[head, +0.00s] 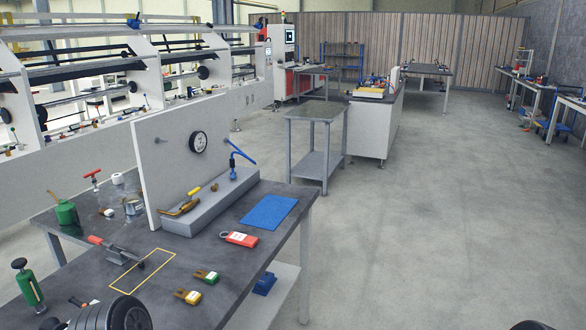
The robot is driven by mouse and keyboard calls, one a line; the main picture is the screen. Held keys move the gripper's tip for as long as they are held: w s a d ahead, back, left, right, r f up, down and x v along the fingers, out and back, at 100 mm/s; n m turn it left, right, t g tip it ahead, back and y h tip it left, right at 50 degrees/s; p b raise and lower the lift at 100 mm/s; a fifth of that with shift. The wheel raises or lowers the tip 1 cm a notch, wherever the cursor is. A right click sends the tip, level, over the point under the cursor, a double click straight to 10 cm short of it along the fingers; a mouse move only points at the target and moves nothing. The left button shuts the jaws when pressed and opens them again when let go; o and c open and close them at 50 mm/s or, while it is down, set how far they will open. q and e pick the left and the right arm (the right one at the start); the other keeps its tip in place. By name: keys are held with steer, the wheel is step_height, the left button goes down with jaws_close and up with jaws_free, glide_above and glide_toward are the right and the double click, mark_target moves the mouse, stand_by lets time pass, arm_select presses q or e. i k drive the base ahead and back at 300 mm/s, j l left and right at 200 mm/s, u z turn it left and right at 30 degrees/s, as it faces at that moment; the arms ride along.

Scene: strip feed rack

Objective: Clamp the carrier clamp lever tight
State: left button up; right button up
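A clamp with a red-handled lever (110,247) sits on the dark workbench top (222,262), at the left end of a yellow outlined rectangle (143,270). Its lever lies low and slants down to the right. A blue lever fixture (236,160) stands on the grey block beside the upright panel. I cannot tell for certain which is the carrier clamp, nor whether either is tight. Dark rounded parts of my arms show at the bottom edge. No gripper fingers are visible.
A grey panel with a gauge (198,142) stands on the bench. Open floor (430,240) is on the right.

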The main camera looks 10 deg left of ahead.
mark_target(71, 298)
steer(key=u, duration=0.5)
steer(key=j+u, duration=0.15)
steer(key=u, duration=0.3)
steer(key=j+u, duration=0.1)
steer(key=u, duration=0.4)
